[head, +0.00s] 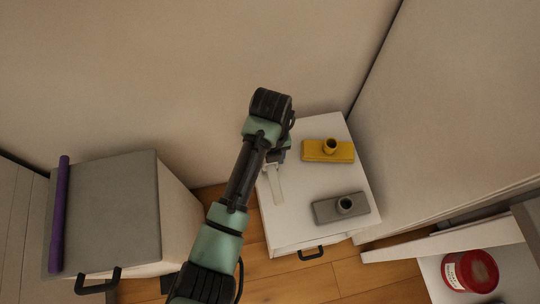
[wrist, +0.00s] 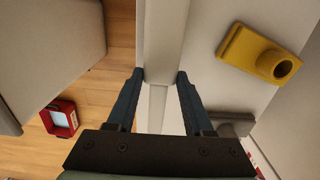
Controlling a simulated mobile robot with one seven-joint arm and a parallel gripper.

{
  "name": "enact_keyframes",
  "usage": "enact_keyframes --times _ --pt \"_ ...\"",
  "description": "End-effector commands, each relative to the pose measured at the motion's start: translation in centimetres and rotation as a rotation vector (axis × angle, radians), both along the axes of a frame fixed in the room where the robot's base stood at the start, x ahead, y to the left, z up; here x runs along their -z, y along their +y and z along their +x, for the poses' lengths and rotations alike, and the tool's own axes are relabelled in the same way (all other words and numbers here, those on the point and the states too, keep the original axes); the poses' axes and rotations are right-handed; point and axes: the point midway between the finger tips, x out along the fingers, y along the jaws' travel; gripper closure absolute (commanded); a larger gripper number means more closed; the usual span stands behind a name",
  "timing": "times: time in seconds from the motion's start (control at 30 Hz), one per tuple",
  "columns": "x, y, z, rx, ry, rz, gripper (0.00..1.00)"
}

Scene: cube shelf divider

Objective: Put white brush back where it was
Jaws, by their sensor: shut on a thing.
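The white brush (wrist: 165,40) is a long pale piece between the fingers of my gripper (wrist: 158,78), which is shut on it. In the head view the white brush (head: 276,184) shows below my gripper (head: 274,157), over the left part of the white cabinet's top (head: 303,232). In the wrist view it runs along the cabinet's left edge, with its wider part away from my gripper. I cannot tell whether it touches the top. My wrist hides part of it in the head view.
A yellow brush head (head: 328,151) and a grey one (head: 341,208) lie on the cabinet's right side. A purple rod (head: 60,215) lies on a grey-topped cabinet (head: 110,210). A red tin (head: 470,271) stands on a white shelf. A red object (wrist: 60,118) is on the wooden floor.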

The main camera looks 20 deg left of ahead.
Motion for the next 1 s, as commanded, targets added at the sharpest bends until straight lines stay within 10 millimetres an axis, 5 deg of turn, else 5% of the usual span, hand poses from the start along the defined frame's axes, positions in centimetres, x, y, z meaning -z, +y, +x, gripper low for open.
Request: enact_keyframes --times 1.0 --pt "1.5 0.0 0.0 -0.001 -0.001 0.001 1.00"
